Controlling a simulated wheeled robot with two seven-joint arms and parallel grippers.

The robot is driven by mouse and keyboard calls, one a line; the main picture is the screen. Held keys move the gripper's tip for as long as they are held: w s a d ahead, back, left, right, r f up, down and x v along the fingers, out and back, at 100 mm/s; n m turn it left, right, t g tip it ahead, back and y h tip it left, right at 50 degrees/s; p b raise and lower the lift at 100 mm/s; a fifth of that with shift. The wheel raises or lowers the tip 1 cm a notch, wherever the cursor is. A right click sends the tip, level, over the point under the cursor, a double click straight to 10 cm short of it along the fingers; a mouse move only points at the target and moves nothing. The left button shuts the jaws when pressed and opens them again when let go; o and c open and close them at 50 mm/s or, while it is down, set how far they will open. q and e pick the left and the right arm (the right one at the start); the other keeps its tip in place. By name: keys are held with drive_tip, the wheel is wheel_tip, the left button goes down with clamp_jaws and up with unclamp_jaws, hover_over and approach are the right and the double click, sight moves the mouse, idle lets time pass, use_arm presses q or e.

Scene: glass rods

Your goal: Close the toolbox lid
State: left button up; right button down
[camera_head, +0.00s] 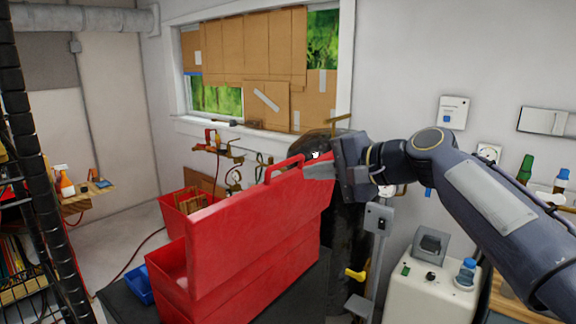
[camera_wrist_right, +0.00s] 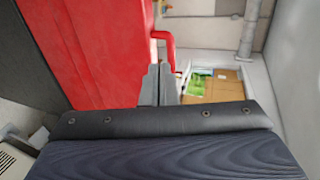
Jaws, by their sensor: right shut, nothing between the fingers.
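The red toolbox (camera_head: 168,270) stands on a dark surface. Its red lid (camera_head: 235,235) is raised and stands upright, with a red handle (camera_head: 285,168) on its top edge. My right gripper (camera_head: 306,172) is at the top right of the lid, beside the handle, with its fingers pointing left. In the right wrist view, the shut, empty fingers (camera_wrist_right: 158,84) lie alongside the lid (camera_wrist_right: 95,50), close to the handle (camera_wrist_right: 165,45). I cannot tell whether they touch the lid. My left gripper is not in view.
A smaller red bin (camera_head: 182,202) with items sits behind the toolbox, and a blue bin (camera_head: 138,284) is at its left. A pale machine (camera_head: 415,295) stands to the right. A dark shelf rack (camera_head: 30,190) is at the far left.

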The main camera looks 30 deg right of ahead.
sight(275, 169)
drive_tip(key=r+p+x, duration=0.1)
drive_tip(key=p+x, duration=0.1)
drive_tip(key=x, duration=0.4)
drive_tip(key=shift+w+a, duration=0.2)
drive_tip(key=shift+w, duration=0.3)
